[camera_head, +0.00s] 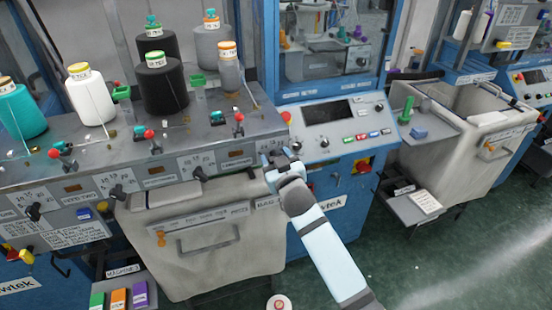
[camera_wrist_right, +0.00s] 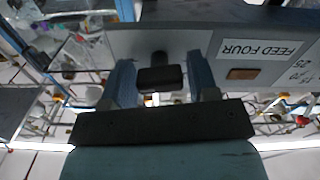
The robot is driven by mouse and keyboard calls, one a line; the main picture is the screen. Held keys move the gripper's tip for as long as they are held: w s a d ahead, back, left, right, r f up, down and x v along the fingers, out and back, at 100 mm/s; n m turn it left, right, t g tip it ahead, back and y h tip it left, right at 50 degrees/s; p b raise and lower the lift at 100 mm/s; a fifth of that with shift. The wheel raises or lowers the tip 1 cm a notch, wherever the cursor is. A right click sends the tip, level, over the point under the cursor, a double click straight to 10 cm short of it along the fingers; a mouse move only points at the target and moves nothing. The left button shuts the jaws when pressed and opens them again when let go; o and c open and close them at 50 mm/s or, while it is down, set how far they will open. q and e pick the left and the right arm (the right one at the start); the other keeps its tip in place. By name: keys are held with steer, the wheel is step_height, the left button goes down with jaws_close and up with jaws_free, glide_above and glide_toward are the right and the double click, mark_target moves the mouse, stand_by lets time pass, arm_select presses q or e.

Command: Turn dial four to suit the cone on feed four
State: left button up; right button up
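The grey cone (camera_head: 229,68) with an orange-and-white top stands at the right end of the front row of cones; its label is too small to read. Dial four is a black knob (camera_wrist_right: 160,78) beside the upside-down FEED FOUR plate (camera_wrist_right: 262,48) in the right wrist view. My right gripper (camera_head: 267,160) is at the right end of the machine's front panel and hides the dial in the head view. In the right wrist view its two blue fingers (camera_wrist_right: 160,85) stand either side of the knob, with gaps showing. My left gripper is not in view.
Other dials (camera_head: 200,174) sit along the panel to the left. Teal (camera_head: 20,110), white (camera_head: 90,98) and black (camera_head: 163,85) cones share the front row. A blue control cabinet (camera_head: 335,120) stands just right of the panel.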

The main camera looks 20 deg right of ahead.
steer(key=c, duration=0.6)
steer(key=shift+n, duration=0.3)
steer(key=n+p, duration=0.1)
steer(key=n, duration=0.2)
steer(key=shift+a+n+p, duration=0.1)
steer(key=shift+n+p, duration=0.4)
steer(key=shift+n, duration=1.5)
steer(key=o, duration=0.9)
steer(key=shift+o, duration=0.2)
